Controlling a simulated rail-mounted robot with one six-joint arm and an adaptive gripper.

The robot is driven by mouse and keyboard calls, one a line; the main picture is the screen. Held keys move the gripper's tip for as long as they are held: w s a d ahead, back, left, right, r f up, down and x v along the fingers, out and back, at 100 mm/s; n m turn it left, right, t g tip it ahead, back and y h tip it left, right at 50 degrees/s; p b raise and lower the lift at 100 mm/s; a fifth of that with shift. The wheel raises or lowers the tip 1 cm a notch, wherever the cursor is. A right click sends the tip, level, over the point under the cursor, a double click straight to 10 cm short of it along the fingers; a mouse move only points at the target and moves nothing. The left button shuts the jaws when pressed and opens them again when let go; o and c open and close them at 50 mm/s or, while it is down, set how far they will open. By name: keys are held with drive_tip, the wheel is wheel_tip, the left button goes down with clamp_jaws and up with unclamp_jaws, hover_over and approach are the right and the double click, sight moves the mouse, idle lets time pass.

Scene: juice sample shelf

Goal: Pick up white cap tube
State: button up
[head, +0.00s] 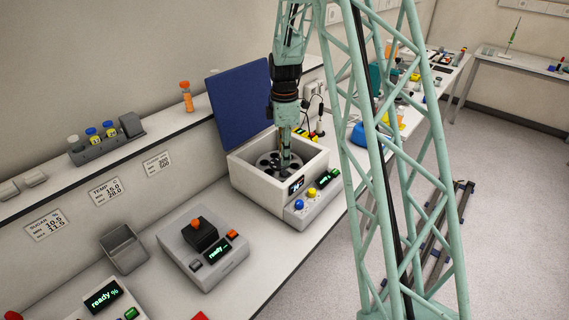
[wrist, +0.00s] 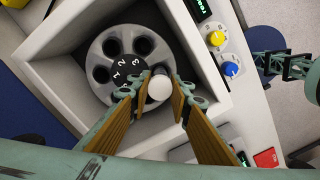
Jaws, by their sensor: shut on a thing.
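The white cap tube (wrist: 158,88) shows in the wrist view as a round white cap over the rotor; its body is hidden below. My gripper (wrist: 160,80) has a finger on each side of the cap and is shut on it. In the head view my gripper (head: 285,160) reaches straight down into the open centrifuge (head: 247,177). The dark rotor with holes sits inside, and it shows in the wrist view as a grey disc (wrist: 102,75) with several empty holes and numbers at its hub. I cannot tell how deep the tube sits.
The blue lid (head: 238,103) stands open behind the centrifuge. Its walls surround my gripper closely. A rack (head: 105,148) with several tubes and an orange-capped tube (head: 186,97) stand on the shelf. A device with a black block (head: 203,240) sits in front on the bench.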

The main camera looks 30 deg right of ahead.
drive_tip(key=shift+r, duration=2.35)
drive_tip(key=shift+w+a+r, duration=0.1)
drive_tip(key=shift+w+a+r+m+b, duration=0.35)
drive_tip(key=shift+a+r+m+b, duration=0.3)
drive_tip(key=shift+b, duration=0.3)
drive_tip(key=a+r+m+b, duration=1.1)
drive_tip(key=a+r+m, duration=0.2)
drive_tip(key=shift+w+r, duration=0.25)
drive_tip(key=shift+r, duration=0.1)
drive_tip(key=shift+a, duration=0.1)
